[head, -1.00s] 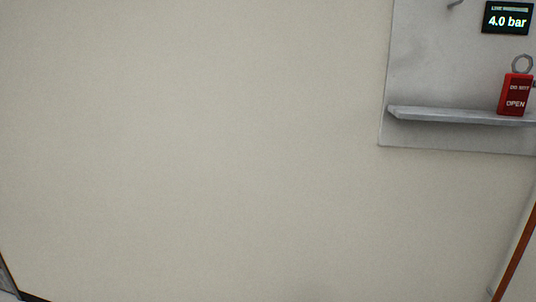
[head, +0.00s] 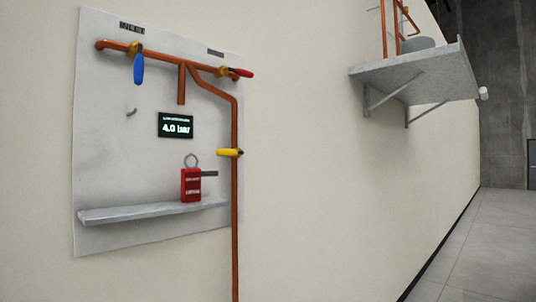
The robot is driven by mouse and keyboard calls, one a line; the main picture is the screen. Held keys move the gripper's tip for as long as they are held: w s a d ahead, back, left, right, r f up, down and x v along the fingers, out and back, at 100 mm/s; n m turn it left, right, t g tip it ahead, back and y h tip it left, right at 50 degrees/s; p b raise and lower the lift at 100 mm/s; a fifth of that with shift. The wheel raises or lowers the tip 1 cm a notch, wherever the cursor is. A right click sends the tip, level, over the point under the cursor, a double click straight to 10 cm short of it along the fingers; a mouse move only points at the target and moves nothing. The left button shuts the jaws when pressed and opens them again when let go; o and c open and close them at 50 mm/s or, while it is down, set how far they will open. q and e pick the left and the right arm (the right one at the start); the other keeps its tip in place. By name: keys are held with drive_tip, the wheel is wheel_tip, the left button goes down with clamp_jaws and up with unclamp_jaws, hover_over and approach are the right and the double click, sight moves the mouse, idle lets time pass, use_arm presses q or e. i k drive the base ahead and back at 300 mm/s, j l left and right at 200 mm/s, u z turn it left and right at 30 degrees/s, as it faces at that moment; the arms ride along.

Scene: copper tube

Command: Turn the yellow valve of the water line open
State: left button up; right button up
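The yellow valve handle (head: 229,153) sits on the vertical copper pipe (head: 235,210) at the right edge of a grey wall panel (head: 105,165). The handle points left, across the pipe. A blue valve handle (head: 138,70) hangs down from the upper copper pipe at the left. A red valve handle (head: 240,73) points right along the upper pipe. A black display (head: 175,125) reads 4.0 bar. A red lockout padlock (head: 191,185) stands on the panel's small shelf, with its ring upward and a dark piece beside it. Neither of my grippers is in view.
The panel's grey shelf (head: 150,212) juts out below the display. A small hook (head: 131,111) is on the panel. At the upper right, a bracketed wall shelf (head: 420,75) carries copper tubes and a grey round object. Grey floor (head: 480,240) is clear at the right.

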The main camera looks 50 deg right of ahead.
sight(226, 152)
drive_tip(key=z, duration=1.2)
